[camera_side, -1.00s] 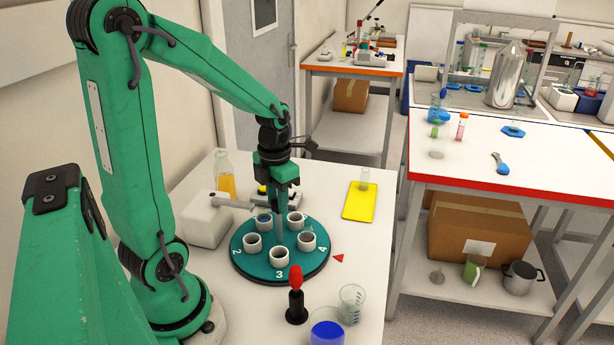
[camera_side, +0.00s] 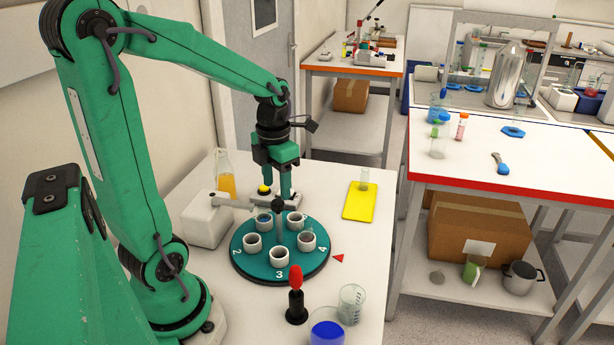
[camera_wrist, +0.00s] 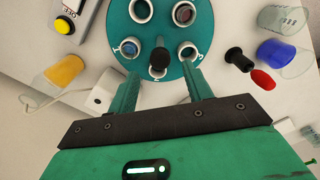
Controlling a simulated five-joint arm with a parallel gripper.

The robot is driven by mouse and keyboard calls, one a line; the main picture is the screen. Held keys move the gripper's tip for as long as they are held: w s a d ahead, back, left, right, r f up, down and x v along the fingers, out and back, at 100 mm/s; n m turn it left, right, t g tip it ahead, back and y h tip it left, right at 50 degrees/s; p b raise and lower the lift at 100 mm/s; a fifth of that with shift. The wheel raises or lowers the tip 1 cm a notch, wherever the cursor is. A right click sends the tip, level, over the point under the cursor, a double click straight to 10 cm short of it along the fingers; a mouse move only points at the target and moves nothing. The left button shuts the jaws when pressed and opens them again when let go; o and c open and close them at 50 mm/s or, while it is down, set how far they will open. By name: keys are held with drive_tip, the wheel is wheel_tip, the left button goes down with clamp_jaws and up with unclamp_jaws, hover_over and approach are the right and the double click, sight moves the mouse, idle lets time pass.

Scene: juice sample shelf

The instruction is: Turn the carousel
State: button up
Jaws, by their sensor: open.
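The carousel (camera_side: 250,265) is a teal disc with several white cups on it; the numbers 2, 3 and 4 show along its near edge. A black knob (camera_side: 278,204) tops the post at its centre. In the wrist view the carousel (camera_wrist: 145,72) lies ahead of the fingers. The dark knob (camera_wrist: 159,59) appears between the two fingertips, touching neither. My gripper (camera_side: 284,200) is open and empty, behind the knob in the side view. Its green fingers also show in the wrist view (camera_wrist: 162,77). A red triangle marker (camera_side: 338,258) lies on the table right of the disc.
A yellow button (camera_side: 264,190) sits on a unit behind the carousel. A flask of orange liquid (camera_side: 226,184) and a white box (camera_side: 204,224) stand left. A red-topped black stand (camera_side: 296,302), a beaker (camera_side: 351,305) and a blue-filled vessel (camera_side: 327,333) are in front. A yellow pad (camera_side: 360,201) lies right.

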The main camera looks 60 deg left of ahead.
drive_tip(key=shift+r, duration=1.6)
drive_tip(key=s+d+r+n+t, duration=0.2)
drive_tip(key=d+n, duration=0.4)
drive_tip(key=n, duration=1.1)
drive_tip(key=s+d+r+n+t, duration=0.2)
drive_tip(key=d+n, duration=0.4)
drive_tip(key=n, duration=1.1)
drive_tip(key=shift+s+r+t, duration=0.35)
drive_tip(key=shift+s+t, duration=0.25)
drive_tip(key=shift+t, duration=0.2)
